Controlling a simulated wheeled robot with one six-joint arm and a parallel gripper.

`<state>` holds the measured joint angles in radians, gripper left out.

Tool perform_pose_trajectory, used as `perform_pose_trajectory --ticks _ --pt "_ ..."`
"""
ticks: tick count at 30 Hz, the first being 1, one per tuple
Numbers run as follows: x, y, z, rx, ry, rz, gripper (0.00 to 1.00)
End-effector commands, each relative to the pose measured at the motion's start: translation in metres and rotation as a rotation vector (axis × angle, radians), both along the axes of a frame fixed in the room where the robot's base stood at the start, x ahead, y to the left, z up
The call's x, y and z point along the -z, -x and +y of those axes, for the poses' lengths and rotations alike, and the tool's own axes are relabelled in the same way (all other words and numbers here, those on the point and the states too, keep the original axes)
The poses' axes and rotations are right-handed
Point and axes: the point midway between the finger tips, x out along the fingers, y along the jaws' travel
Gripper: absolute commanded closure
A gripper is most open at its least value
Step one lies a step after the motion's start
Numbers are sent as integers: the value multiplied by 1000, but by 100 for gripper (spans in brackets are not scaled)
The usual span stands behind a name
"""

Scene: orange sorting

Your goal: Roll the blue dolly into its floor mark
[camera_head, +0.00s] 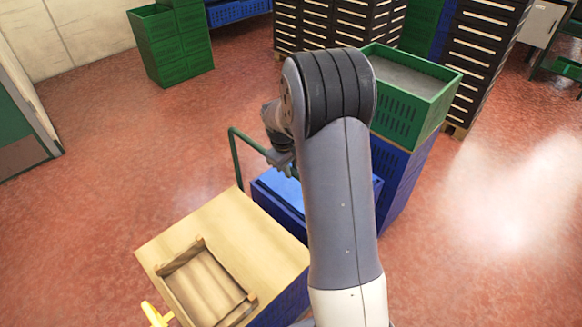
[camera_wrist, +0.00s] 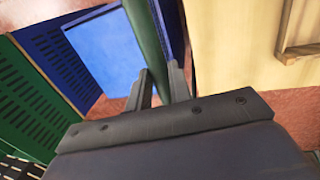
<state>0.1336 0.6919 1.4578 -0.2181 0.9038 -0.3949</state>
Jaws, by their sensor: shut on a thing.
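The blue dolly (camera_head: 274,189) stands on the red floor, partly behind my arm, with a light blue top and a green handle (camera_head: 234,155) rising at its left. My gripper (camera_head: 283,161) is at the right end of the handle's top rail. In the wrist view the green handle (camera_wrist: 148,42) runs down between the two fingers (camera_wrist: 158,88), which are shut on it. The dolly's blue deck (camera_wrist: 104,50) shows to the left of the bar. My arm hides the dolly's right part. No floor mark can be made out.
A wooden-topped table (camera_head: 178,236) with a wooden tray (camera_head: 229,271) stands close in front of the dolly. Blue crates (camera_head: 399,180) topped by a green crate (camera_head: 425,112) stand close at right. Open floor (camera_head: 130,160) lies at left.

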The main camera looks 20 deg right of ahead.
Motion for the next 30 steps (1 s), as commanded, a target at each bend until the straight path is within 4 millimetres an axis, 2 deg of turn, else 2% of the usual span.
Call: perform_pose_trajectory --ticks 5,11,30 --pt "1 5 15 -3 -2 0 100" --pt "2 21 51 -6 -4 3 100" --pt "1 89 214 -9 -2 4 100"
